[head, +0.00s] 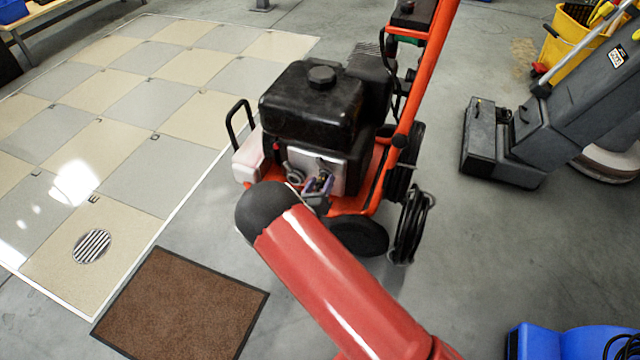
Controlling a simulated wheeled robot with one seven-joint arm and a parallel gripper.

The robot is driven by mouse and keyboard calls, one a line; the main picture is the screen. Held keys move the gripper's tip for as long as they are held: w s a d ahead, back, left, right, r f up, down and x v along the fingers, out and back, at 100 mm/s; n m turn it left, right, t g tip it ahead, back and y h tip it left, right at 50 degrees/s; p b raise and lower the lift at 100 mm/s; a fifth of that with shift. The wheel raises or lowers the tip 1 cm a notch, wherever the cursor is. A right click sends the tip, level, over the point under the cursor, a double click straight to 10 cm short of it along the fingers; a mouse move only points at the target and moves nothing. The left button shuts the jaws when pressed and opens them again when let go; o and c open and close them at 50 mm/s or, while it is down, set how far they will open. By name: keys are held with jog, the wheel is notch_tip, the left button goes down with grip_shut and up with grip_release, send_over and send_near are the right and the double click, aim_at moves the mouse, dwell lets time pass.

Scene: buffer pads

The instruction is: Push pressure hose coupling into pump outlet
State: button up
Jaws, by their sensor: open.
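The pressure washer stands in the middle of the head view, with a black engine (312,105) on an orange frame. My red arm comes up from the lower right, and its black joint hides part of the washer's lower front. Small purple-grey parts just past that joint appear to be my gripper (319,184), open, close in front of the silver front part (335,168) of the machine. I cannot make out the hose coupling or the pump outlet, nor whether anything lies between the jaws.
A brown mat (182,304) lies at the lower left beside a tiled floor area. A grey floor machine (510,140) and a yellow bucket (568,42) stand right. A blue machine (560,342) is at bottom right.

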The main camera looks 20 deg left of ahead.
jog(key=shift+s, duration=0.1)
jog(key=s, duration=0.7)
jog(key=shift+s+a, duration=0.3)
jog(key=shift+a, duration=0.05)
